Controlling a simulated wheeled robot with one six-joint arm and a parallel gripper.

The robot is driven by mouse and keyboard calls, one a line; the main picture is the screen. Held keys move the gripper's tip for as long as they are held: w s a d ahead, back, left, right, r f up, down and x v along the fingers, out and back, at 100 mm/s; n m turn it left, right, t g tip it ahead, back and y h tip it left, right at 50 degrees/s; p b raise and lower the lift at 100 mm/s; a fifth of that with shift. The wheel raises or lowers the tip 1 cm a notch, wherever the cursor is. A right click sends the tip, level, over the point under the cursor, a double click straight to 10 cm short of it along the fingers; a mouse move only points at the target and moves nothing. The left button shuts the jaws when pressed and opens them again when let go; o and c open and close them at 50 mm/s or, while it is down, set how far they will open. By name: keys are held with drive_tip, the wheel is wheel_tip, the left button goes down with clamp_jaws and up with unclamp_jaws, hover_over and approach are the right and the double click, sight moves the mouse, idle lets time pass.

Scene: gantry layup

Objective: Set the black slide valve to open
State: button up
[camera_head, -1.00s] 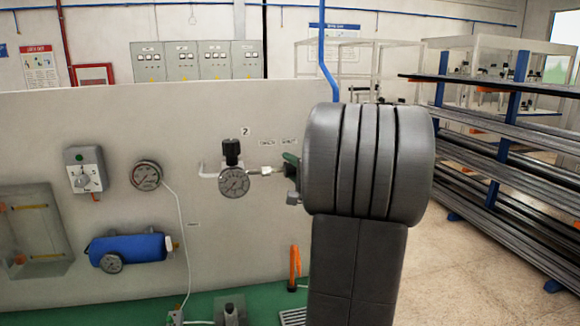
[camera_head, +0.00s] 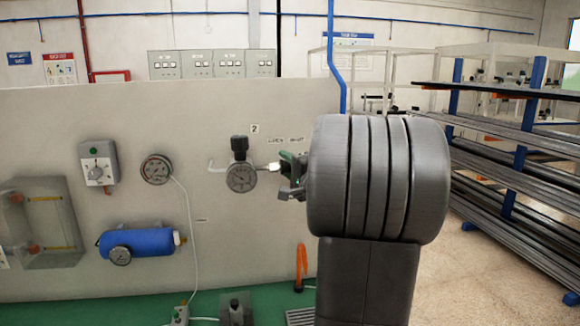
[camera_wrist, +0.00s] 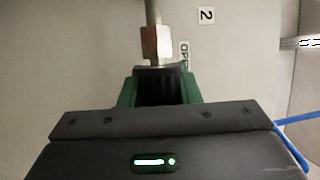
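The black slide valve (camera_wrist: 162,84) is a dark ribbed sleeve below a metal hex fitting in the wrist view. My gripper (camera_wrist: 160,92) has green-lined fingers, one on each side of the sleeve, with no clear gap between them and it. In the head view my gripper (camera_head: 294,178) is at the right end of the short pipe from the gauge marked 2 (camera_head: 241,177). My wrist hides most of the valve there. The open and shut labels (camera_head: 285,140) are above it; the wrist view shows part of the open label (camera_wrist: 184,50).
The pale panel (camera_head: 220,245) also carries a dial switch box (camera_head: 98,165), another gauge (camera_head: 155,169) and a blue cylinder (camera_head: 137,242). An orange handle (camera_head: 301,262) stands below the valve. Racks of bars (camera_head: 500,150) stand at the right, with clear floor before them.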

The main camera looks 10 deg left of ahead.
drive_tip(key=o, duration=0.4)
drive_tip(key=shift+s+a, duration=0.15)
drive_tip(key=shift+a, duration=0.15)
drive_tip(key=shift+d, duration=0.15)
drive_tip(key=shift+s+d+f, duration=0.15)
drive_tip(key=shift+s+d, duration=0.05)
drive_tip(key=shift+d, duration=0.05)
drive_tip(key=b+v, duration=0.4)
drive_tip(key=v, duration=0.9)
drive_tip(key=p+x, duration=0.4)
drive_tip(key=x, duration=0.9)
drive_tip(key=shift+w+a+r, duration=0.2)
drive_tip(key=shift+w+a, duration=0.05)
drive_tip(key=shift+w+d+p, duration=0.15)
drive_tip(key=shift+d+p, duration=0.1)
drive_tip(key=shift+p, duration=0.05)
